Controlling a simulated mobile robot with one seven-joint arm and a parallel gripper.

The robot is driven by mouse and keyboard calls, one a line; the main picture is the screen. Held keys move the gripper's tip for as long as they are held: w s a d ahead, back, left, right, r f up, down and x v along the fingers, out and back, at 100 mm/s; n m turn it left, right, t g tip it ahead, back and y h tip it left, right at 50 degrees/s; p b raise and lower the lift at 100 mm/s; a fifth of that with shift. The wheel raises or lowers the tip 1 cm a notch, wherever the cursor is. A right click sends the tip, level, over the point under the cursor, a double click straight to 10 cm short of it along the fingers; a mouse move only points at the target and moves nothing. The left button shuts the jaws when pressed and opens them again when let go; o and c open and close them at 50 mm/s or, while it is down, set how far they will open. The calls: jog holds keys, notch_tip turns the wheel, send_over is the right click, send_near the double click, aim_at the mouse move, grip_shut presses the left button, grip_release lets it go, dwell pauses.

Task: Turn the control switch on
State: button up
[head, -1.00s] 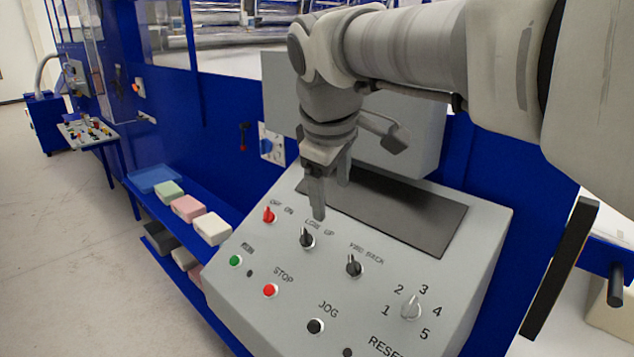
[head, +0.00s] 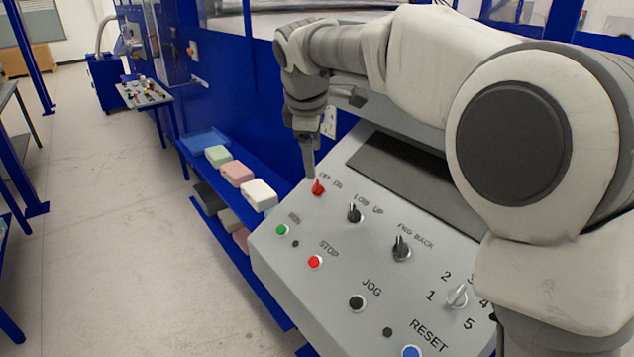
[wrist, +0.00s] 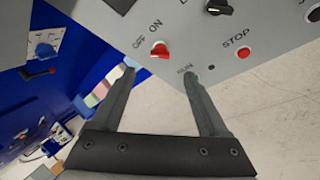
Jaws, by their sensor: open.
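The red control switch (head: 318,187), labelled OFF and ON, sits at the upper left of the grey sloped control panel (head: 290,255). In the wrist view the red switch (wrist: 160,50) shows just beyond and between the fingertips. My gripper (head: 310,175) is above and right by the red switch in the head view, pointing down. In the wrist view my gripper (wrist: 160,70) is open, with its two fingers apart and nothing between them. I cannot tell whether a finger touches the switch.
Two black knobs (head: 355,212) (head: 401,247) lie to the right of the red switch. A green button (head: 282,230), a red STOP button (head: 315,262) and a numbered selector (head: 457,295) are on the panel. A blue shelf (head: 205,141) with foam blocks (head: 237,173) stands at the left.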

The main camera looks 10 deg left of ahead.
aim_at(316, 185)
jog(key=x, duration=0.9)
jog(key=shift+w+f, duration=0.2)
jog(key=shift+f, duration=0.1)
jog(key=shift+c, duration=0.3)
grip_shut()
